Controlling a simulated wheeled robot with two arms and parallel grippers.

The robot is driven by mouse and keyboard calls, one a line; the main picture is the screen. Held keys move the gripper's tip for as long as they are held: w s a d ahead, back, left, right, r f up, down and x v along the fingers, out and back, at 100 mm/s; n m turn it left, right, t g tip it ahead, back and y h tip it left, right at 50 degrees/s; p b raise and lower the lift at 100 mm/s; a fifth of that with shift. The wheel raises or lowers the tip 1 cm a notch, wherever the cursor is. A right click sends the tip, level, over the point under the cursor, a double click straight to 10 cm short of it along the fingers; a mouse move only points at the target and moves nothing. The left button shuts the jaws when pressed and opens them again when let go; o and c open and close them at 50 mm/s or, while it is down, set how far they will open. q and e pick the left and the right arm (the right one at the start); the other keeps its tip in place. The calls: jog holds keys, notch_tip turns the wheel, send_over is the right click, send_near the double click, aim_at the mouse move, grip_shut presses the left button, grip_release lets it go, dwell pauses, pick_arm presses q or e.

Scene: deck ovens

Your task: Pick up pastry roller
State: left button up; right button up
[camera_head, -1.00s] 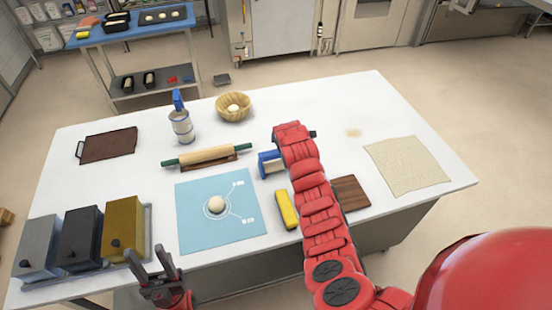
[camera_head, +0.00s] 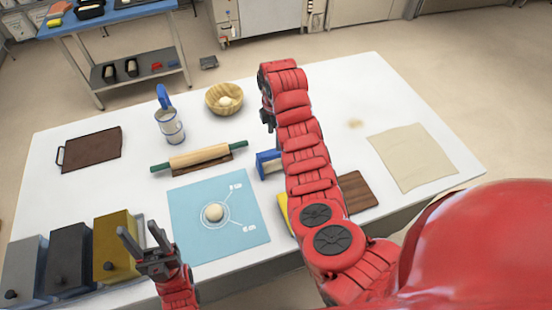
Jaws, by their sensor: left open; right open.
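The pastry roller (camera_head: 200,158) is a light wooden rolling pin with green handles. It rests on a small brown board (camera_head: 225,167) on the white table, behind the blue mat. My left gripper (camera_head: 143,239) is open and empty at the table's front edge, in front of and to the left of the roller. My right gripper (camera_head: 267,121) is at the end of the red arm, to the right of the roller's right handle and apart from it. Its fingers show only as a small dark shape, and nothing shows in them.
The blue mat (camera_head: 185,220) holds a dough ball (camera_head: 214,212). Behind the roller stand a blue-handled sifter (camera_head: 171,130) and a wooden bowl (camera_head: 222,100). A blue-and-white item (camera_head: 266,165) is near my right arm. Lidded bins (camera_head: 112,250) stand front left; a brown tray (camera_head: 92,150) lies left.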

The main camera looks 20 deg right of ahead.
aim_at(275, 153)
jog(key=f+b, duration=0.1)
jog(key=f, duration=0.1)
jog(key=f+b, duration=0.2)
jog(key=f, duration=0.1)
jog(key=w+f+b, duration=0.1)
jog(key=f, duration=0.2)
jog(key=shift+f+b, duration=0.25)
jog(key=shift+b, duration=0.15)
jog(key=shift+s+f+b, duration=0.15)
jog(key=shift+f+b, duration=0.35)
jog(key=shift+b, duration=0.1)
jog(key=shift+d+f, duration=0.15)
jog(key=shift+f, duration=0.25)
jog(key=shift+w+d+f+b, duration=0.15)
jog(key=shift+w+f+b, duration=0.1)
jog(key=shift+f+b, duration=0.3)
jog(key=f+p, duration=0.2)
jog(key=p, duration=0.1)
jog(key=shift+w+d, duration=0.1)
jog(key=shift+d, duration=0.1)
jog(key=shift+f, duration=0.65)
grip_shut()
